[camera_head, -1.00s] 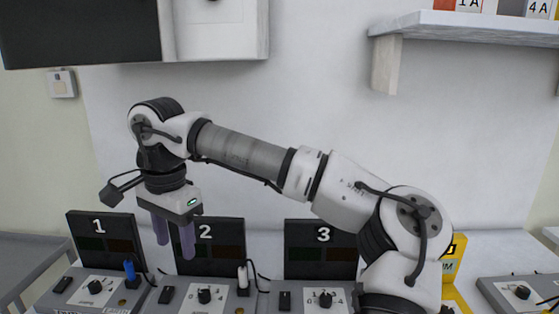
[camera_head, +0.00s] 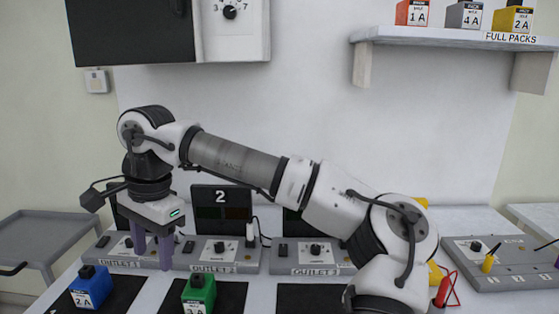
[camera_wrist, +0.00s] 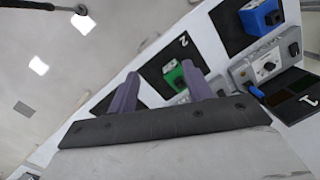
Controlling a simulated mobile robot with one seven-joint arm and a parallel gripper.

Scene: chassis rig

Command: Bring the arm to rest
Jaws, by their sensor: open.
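My gripper (camera_head: 153,247) is open, with two purple fingers pointing down and nothing seen between them. In the head view it hangs in front of the outlet row, between the outlet 1 and outlet 2 panels. The arm reaches left from the lower right and bends down at the wrist. In the wrist view the fingers of my gripper (camera_wrist: 160,92) stand apart, with a green pack partly behind the right finger.
A blue pack (camera_head: 91,288) and a green pack (camera_head: 199,293) sit on black mats below. Behind are the outlet 2 panel (camera_head: 211,251) and outlet 3 panel (camera_head: 310,256). A shelf (camera_head: 450,38) holds packs at upper right. A grey cart (camera_head: 45,240) stands at left.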

